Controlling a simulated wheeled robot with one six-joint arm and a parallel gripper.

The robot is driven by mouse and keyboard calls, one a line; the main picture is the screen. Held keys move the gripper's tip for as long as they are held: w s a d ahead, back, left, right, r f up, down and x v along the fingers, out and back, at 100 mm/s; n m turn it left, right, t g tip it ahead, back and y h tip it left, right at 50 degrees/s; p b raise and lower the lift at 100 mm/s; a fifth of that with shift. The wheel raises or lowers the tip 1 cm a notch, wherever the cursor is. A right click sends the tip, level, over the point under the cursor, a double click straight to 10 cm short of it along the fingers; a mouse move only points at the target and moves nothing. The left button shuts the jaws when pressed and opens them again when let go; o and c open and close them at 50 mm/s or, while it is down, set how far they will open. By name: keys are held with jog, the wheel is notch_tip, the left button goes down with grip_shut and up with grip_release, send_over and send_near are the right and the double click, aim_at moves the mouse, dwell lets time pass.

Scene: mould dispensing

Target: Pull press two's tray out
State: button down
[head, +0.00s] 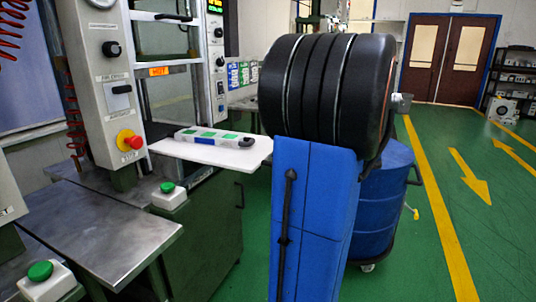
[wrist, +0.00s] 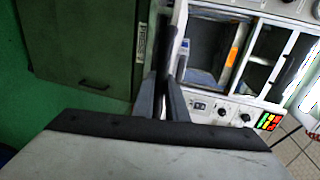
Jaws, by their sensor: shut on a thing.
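In the head view a long pale tray or plate with green patches and a dark handle at its right end (head: 212,138) lies on a white shelf (head: 205,152) that sticks out of a press. I cannot tell the press's number. My gripper is hidden behind my own arm in the head view. In the wrist view my gripper (wrist: 163,98) has its two grey fingers close together on a narrow dark piece (wrist: 167,50). It looks like a tray handle, seen nearly edge-on. The tray body behind it is not clear there.
The press has an orange HOT label (head: 159,71) and a red stop button (head: 131,142). A steel table (head: 90,232) with green buttons stands at the left. A blue drum (head: 385,200) stands to the right. Green floor is open at the far right.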

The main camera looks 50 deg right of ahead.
jog(key=shift+f+v, duration=0.2)
jog(key=shift+v, duration=0.7)
jog(key=shift+f+v, duration=0.15)
jog(key=shift+v, duration=0.7)
jog(key=shift+s, duration=0.1)
jog(key=c, duration=1.8)
grip_release()
jog(key=shift+o, duration=0.2)
jog(key=v, duration=1.7)
jog(key=shift+s, duration=0.2)
jog(key=shift+d, duration=0.1)
